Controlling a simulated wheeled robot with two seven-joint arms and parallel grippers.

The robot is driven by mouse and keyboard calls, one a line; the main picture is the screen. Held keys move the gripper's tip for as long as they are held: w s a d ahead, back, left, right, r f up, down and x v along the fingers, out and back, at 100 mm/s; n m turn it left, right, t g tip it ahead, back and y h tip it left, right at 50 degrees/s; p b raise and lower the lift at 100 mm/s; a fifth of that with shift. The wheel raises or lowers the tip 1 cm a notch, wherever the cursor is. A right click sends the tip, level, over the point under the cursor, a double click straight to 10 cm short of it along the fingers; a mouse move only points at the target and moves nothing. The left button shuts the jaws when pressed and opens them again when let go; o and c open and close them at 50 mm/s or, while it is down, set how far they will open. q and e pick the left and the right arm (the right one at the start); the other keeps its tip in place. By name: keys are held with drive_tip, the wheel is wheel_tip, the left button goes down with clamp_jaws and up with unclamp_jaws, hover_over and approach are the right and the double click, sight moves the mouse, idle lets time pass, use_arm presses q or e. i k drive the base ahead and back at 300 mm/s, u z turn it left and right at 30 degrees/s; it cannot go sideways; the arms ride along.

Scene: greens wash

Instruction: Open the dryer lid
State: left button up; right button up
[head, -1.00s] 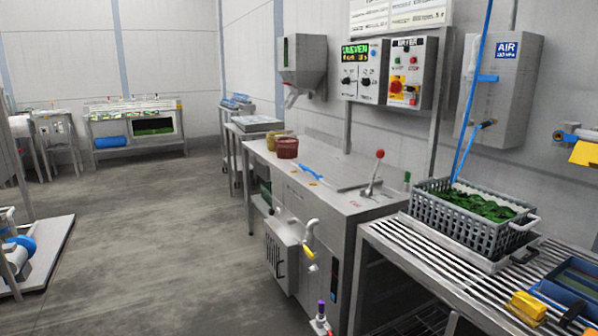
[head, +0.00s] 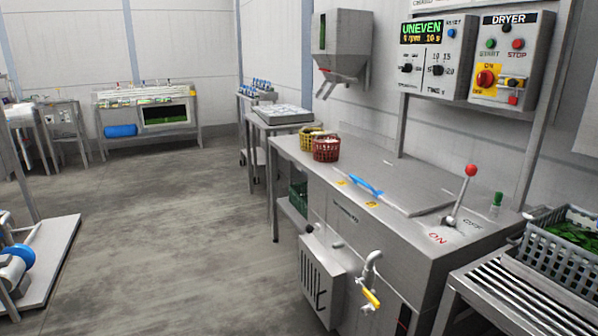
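The dryer (head: 390,252) is a steel cabinet at centre right in the head view. Its flat lid (head: 412,190) lies shut in the top, with a blue handle (head: 366,186) at the lid's left side. A lever with a red knob (head: 471,170) stands on the top near the "ON" and "OFF" marks. The dryer panel (head: 511,58) on the wall has start and stop buttons and a red-and-yellow switch. The display (head: 422,33) beside it reads "UNEVEN" and 0 rpm. Neither of my grippers shows in the head view.
A red basket (head: 326,148) and a yellow basket (head: 306,140) stand at the dryer top's far end. A grey crate of greens (head: 566,250) sits on a slatted table at right. A tap with a yellow handle (head: 371,298) sticks out in front. The floor to the left is open.

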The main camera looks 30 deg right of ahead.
sight(410, 196)
drive_tip(key=z, duration=0.25)
drive_tip(key=i, duration=1.05)
drive_tip(key=z, duration=0.75)
